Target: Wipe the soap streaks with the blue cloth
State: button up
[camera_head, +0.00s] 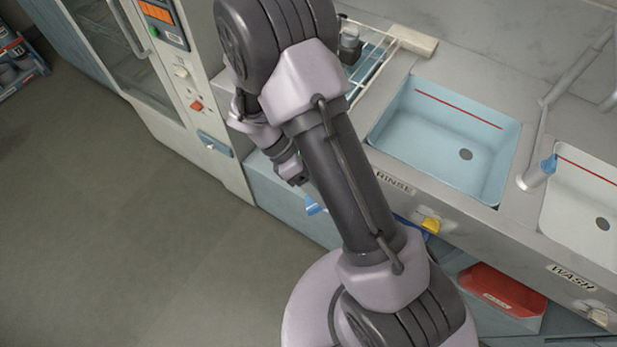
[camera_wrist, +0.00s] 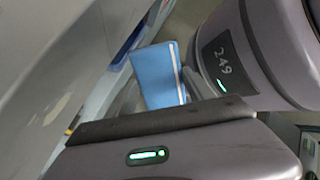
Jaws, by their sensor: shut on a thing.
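The blue cloth (camera_wrist: 157,75) shows in the wrist view as a folded flat piece with a pale stripe near its right edge. My gripper (camera_wrist: 158,98) is shut on it. In the head view, my gripper (camera_head: 302,189) hangs in front of the counter's lower front, left of my arm, with a small blue part of the cloth (camera_head: 313,206) below it. I cannot make out soap streaks in either view. My arm hides part of the counter front.
A blue rinse basin (camera_head: 486,170) and a white wash basin (camera_head: 557,222) are set in the grey counter (camera_head: 490,52). A wire rack (camera_head: 377,66) stands left of them. A machine with an orange display (camera_head: 157,12) stands at left. A red bin (camera_head: 500,287) sits below.

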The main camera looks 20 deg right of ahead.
jog(key=n+h, duration=0.2)
jog(key=shift+w+d+f+n+h, duration=0.15)
jog(key=shift+f+n+h, duration=0.1)
jog(key=shift+n+h, duration=0.15)
jog(key=shift+w+f+n+t+h, duration=0.1)
jog(key=shift+w+n+t+h, duration=0.1)
jog(key=shift+n+t+h, duration=0.35)
jog(key=shift+w+f+n+t+h, duration=0.15)
jog(key=shift+n+t+h, duration=0.2)
jog(key=shift+n+h, duration=0.3)
jog(key=w+a+f+n+t+h+b, duration=0.15)
jog(key=w+a+n+t+h, duration=0.4)
jog(key=n+t, duration=0.75)
jog(key=shift+m+t+y, duration=0.75)
jog(key=shift+m+t, duration=0.05)
jog(key=shift+t, duration=0.1)
jog(key=shift+w+d+f, duration=0.15)
jog(key=shift+w+d, duration=0.3)
jog(key=shift+w, duration=0.3)
jog(key=shift+w+d+f, duration=0.1)
jog(key=shift+w+d, duration=0.35)
jog(key=shift+w, duration=0.25)
jog(key=shift+w+d+f, duration=0.15)
jog(key=shift+w+d, duration=0.3)
jog(key=shift+w, duration=0.3)
jog(key=shift+x, duration=0.9)
